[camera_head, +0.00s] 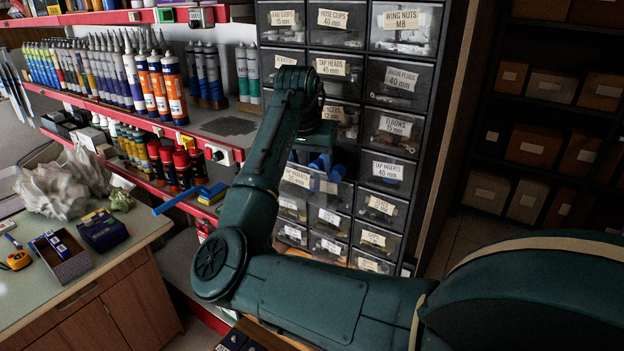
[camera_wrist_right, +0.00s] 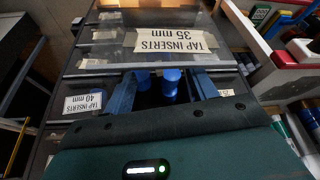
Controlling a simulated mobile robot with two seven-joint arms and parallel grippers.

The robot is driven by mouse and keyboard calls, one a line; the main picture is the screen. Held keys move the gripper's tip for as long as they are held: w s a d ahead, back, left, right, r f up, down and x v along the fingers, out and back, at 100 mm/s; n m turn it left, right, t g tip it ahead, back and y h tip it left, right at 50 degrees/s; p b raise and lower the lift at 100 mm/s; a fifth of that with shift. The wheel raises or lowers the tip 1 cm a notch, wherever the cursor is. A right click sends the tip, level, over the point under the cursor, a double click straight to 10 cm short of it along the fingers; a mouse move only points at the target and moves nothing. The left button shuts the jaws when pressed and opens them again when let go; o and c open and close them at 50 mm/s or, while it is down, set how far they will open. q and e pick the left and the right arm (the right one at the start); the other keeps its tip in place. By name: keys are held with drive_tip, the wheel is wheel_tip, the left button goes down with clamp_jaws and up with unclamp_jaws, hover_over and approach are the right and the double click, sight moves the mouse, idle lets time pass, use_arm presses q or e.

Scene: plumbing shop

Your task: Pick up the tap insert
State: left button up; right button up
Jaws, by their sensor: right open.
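In the right wrist view, a blue tap insert (camera_wrist_right: 172,82) with a round head stands between the blue fingers of my right gripper (camera_wrist_right: 164,92). A second blue round piece (camera_wrist_right: 142,76) shows just to its left. Both are at the drawer labelled "TAP INSERTS 35 mm" (camera_wrist_right: 200,62). The fingers are apart, one on each side, and my gripper body hides the lower part. In the head view my right gripper (camera_head: 322,163) reaches down into this drawer (camera_head: 297,196), which appears pulled out of the cabinet. My left gripper does not show.
The drawer cabinet (camera_head: 375,170) has several labelled clear drawers around the gripper. A red-edged shelf (camera_head: 225,125) with tubes and cans stands to its left. A counter (camera_head: 60,280) with small boxes (camera_head: 103,230) is at the lower left. Dark shelves with cartons (camera_head: 535,145) are at right.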

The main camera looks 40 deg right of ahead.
drive_tip(key=shift+x, duration=1.5)
drive_tip(key=shift+c, duration=0.3)
drive_tip(key=c, duration=1)
